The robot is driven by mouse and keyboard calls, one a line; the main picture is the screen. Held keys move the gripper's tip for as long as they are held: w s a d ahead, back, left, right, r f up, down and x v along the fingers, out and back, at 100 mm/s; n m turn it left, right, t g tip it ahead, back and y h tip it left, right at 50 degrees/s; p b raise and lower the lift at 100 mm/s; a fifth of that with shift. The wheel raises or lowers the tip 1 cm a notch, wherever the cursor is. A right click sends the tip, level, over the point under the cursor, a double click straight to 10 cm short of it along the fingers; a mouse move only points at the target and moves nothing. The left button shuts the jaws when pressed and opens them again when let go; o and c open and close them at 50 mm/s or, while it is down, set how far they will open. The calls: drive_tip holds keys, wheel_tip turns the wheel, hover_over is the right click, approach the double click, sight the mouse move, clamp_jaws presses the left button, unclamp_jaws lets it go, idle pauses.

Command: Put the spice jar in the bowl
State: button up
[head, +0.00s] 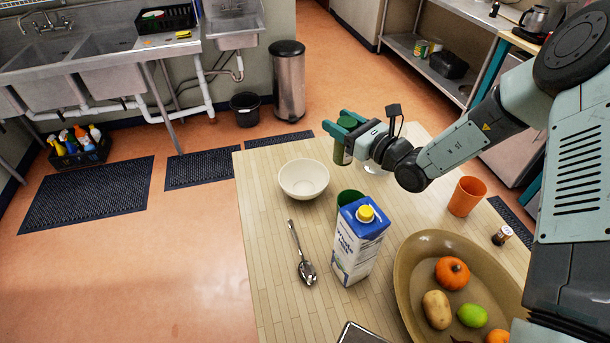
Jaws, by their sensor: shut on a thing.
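My gripper (344,128) is at the far side of the table, behind and to the right of the bowl. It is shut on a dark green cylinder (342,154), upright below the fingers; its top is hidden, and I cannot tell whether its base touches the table. A white bowl (303,180) stands on the table near its left edge and looks empty. A small brown jar with a whitish lid (502,235), which looks like a spice jar, stands at the right, apart from my gripper.
A blue and white carton (358,243) stands in front of the bowl, partly hiding a green cup (349,198). A spoon (303,255) lies to its left. An orange cup (466,196) and an oval fruit platter (408,270) are at the right. A clear glass (375,166) is beside my gripper.

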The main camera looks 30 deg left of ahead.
drive_tip(key=s+a, duration=0.3)
drive_tip(key=a, duration=0.3)
wheel_tip(320, 180, down, 9)
drive_tip(key=g, duration=0.1)
drive_tip(key=shift+a+n, duration=0.25)
drive_tip(key=shift+n, duration=0.15)
drive_tip(key=shift+w+f, duration=0.15)
drive_tip(key=shift+f, duration=0.15)
drive_tip(key=o, duration=1.2)
